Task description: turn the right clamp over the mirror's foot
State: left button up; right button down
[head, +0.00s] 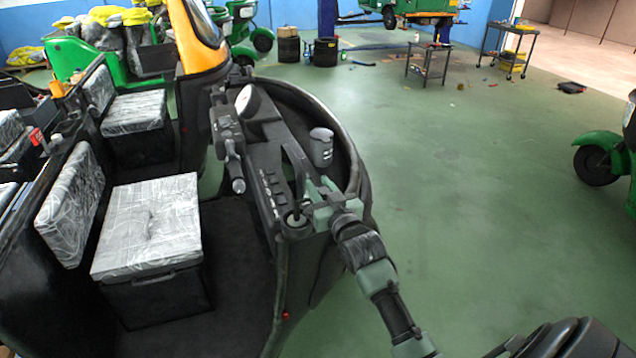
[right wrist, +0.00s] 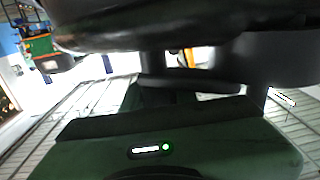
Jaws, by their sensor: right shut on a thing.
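The open cab of a black rickshaw fills the left and middle of the head view, with its dark dashboard (head: 268,190) running toward me. My right gripper (head: 318,203) is at the near right end of the dashboard, shut on a small part there, which I take to be the right clamp. The fingers mostly hide that part. A pale round disc (head: 248,100) stands at the far end of the dashboard. I cannot make out the mirror's foot. In the right wrist view, dark bodywork (right wrist: 200,25) hangs close over my gripper, and the grip is in shadow. My left gripper is not in view.
A plastic-wrapped seat (head: 150,225) is at left. The green floor (head: 470,200) at right is clear up to another rickshaw's wheel (head: 596,165). A tool trolley (head: 508,48) stands far back.

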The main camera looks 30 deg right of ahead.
jog(key=shift+d+r+m+g+h, duration=0.15)
jog(key=shift+m+g+h, duration=0.1)
jog(key=shift+m+h, duration=0.5)
jog(key=shift+d+m+g+h, duration=0.1)
jog(key=shift+m+g+h, duration=0.25)
jog(key=shift+h, duration=0.7)
jog(key=shift+s+d, duration=0.1)
jog(key=c, duration=1.1)
grip_release()
